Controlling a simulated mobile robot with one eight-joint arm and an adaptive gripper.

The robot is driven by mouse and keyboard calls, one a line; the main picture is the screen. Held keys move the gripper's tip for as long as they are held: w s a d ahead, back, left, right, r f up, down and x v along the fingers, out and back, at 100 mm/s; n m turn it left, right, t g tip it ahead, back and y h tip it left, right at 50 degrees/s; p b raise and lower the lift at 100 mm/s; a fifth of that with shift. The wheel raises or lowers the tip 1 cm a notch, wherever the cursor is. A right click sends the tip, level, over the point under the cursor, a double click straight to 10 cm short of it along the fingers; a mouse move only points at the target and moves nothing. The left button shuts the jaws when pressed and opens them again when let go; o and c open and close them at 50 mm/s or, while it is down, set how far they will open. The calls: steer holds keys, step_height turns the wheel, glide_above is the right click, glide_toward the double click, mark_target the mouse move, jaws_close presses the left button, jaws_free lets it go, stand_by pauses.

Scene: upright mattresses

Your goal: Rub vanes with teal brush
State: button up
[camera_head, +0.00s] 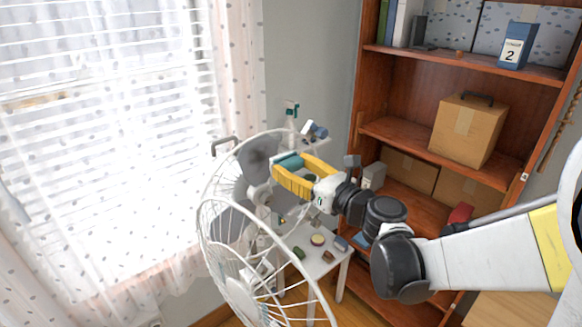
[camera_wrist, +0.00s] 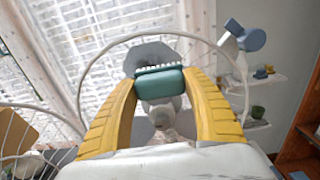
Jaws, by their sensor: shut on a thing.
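My gripper (camera_wrist: 161,97) has yellow fingers and is shut on a teal brush (camera_wrist: 160,83) with a row of pale bristles on its far side. In the head view my gripper (camera_head: 300,172) holds the teal brush (camera_head: 288,161) at the open fan. The grey vanes (camera_wrist: 147,57) show just beyond the bristles in the wrist view. In the head view the vanes (camera_head: 258,153) are left of the brush, partly hidden by the fan's wire guard. I cannot tell whether the bristles touch a vane.
The white wire guard (camera_head: 199,217) hangs open in front, with its rim close to my gripper. A small white table (camera_head: 313,266) bears several small objects. A wooden shelf (camera_head: 390,130) with boxes stands at the right. The window (camera_head: 110,140) is at the left.

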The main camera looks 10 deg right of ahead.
mark_target(278, 158)
steer(key=b+x, duration=0.1)
steer(key=x, duration=0.4)
steer(key=s+a, duration=0.1)
steer(key=a, duration=0.1)
steer(key=s+a, duration=0.1)
steer(key=shift+s+a, duration=0.3)
steer(key=shift+a, duration=0.05)
steer(key=f+b, duration=0.4)
steer(key=shift+w+d+f, duration=0.1)
steer(key=shift+w+d, duration=0.2)
steer(key=shift+w+d+r, duration=0.15)
steer(key=shift+w+d, duration=0.2)
steer(key=shift+d, duration=0.15)
steer(key=shift+w+d+r, duration=0.2)
steer(key=shift+w+d, duration=0.1)
steer(key=shift+d, duration=0.25)
steer(key=shift+w+d, duration=0.35)
steer(key=shift+d, duration=0.15)
steer(key=shift+w+a, duration=0.4)
steer(key=shift+w, duration=0.2)
